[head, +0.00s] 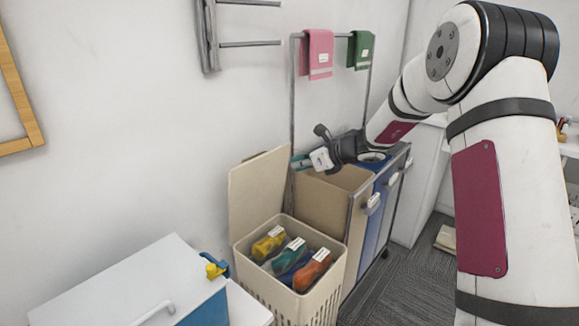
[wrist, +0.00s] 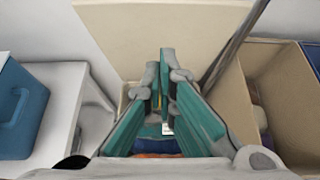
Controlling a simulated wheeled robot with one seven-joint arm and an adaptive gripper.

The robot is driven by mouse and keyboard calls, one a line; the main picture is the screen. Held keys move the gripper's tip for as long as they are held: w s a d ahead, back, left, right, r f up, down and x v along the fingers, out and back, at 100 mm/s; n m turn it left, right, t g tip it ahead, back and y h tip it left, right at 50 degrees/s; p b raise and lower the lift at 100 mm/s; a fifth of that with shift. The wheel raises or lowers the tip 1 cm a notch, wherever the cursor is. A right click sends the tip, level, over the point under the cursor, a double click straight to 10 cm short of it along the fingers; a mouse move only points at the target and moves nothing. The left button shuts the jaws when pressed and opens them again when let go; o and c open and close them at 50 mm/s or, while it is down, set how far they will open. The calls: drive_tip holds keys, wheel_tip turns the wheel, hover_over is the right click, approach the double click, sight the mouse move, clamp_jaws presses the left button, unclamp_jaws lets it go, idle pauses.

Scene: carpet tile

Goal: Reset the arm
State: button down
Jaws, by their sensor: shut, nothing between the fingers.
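My gripper (head: 300,162) is shut and empty in the head view. It is held in the air above and behind the open beige hamper (head: 243,257), near its raised lid (head: 258,190). In the wrist view my gripper's teal fingers (wrist: 164,90) meet at their tips, with the hamper's lid (wrist: 160,30) beyond them. My arm reaches in from the right side of the head view, bent at the elbow. The fingers hide much of the hamper's inside in the wrist view.
The hamper holds a yellow item (head: 268,243), a teal item (head: 290,256) and an orange item (head: 313,271). A sorter cart (head: 362,215) stands at its right. A pink towel (head: 318,52) and a green towel (head: 361,50) hang above. A blue-and-white cooler (head: 130,285) is at the front left.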

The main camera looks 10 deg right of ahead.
drive_tip(key=s+a+r+n+g+p, duration=0.25)
drive_tip(key=s+r+n, duration=0.25)
drive_tip(key=s, duration=0.3)
drive_tip(key=s+a+r+n+g+p, duration=0.1)
drive_tip(key=s+a+r+n, duration=0.2)
drive_tip(key=s+r+n, duration=0.35)
drive_tip(key=s+a+r+n+g+p, duration=0.1)
drive_tip(key=s+a+r+n+p, duration=0.2)
drive_tip(key=s, duration=0.7)
drive_tip(key=s+d+r+n+h+p, duration=0.1)
drive_tip(key=s+n, duration=0.3)
drive_tip(key=s, duration=0.5)
drive_tip(key=s+d+r+n+h+p, duration=0.2)
drive_tip(key=s+n, duration=0.3)
drive_tip(key=s, duration=0.5)
drive_tip(key=s+d+r+n+g+h+p, duration=0.1)
drive_tip(key=s+d+n+h, duration=0.3)
drive_tip(key=s, duration=0.6)
drive_tip(key=shift+r+n+p, duration=0.4)
drive_tip(key=shift+r+n, duration=0.15)
drive_tip(key=shift+n, duration=0.1)
drive_tip(key=shift+d, duration=0.1)
